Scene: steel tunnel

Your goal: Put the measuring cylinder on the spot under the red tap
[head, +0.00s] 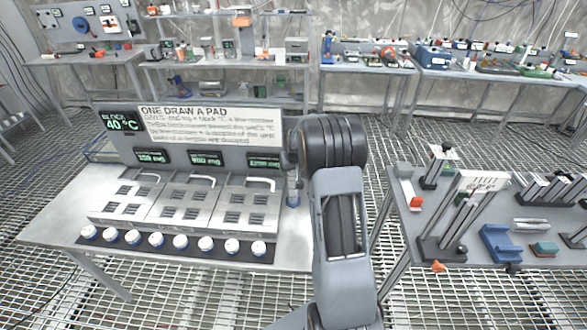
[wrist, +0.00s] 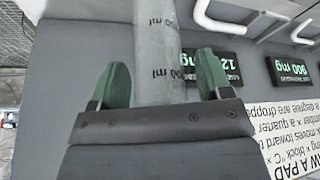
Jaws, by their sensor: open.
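The measuring cylinder (wrist: 157,40) is a clear tube with printed ml marks. In the wrist view it runs between the two green fingertips of my gripper (wrist: 163,78). My gripper is open, with a gap visible on the right side of the tube; I cannot tell whether the left finger touches it. In the head view a clear tube with a blue base (head: 293,194) stands at the right end of the left table, partly hidden by my arm; it looks like the same cylinder. My gripper is hidden behind my arm there. I cannot make out a red tap or its spot.
The left table (head: 60,222) holds a grey heating block (head: 180,205) with white handles, displays and a sign (head: 205,125). Several white-capped jars (head: 160,240) line its front. The right table (head: 480,230) holds stands, a blue holder (head: 500,242) and small parts. Benches stand behind.

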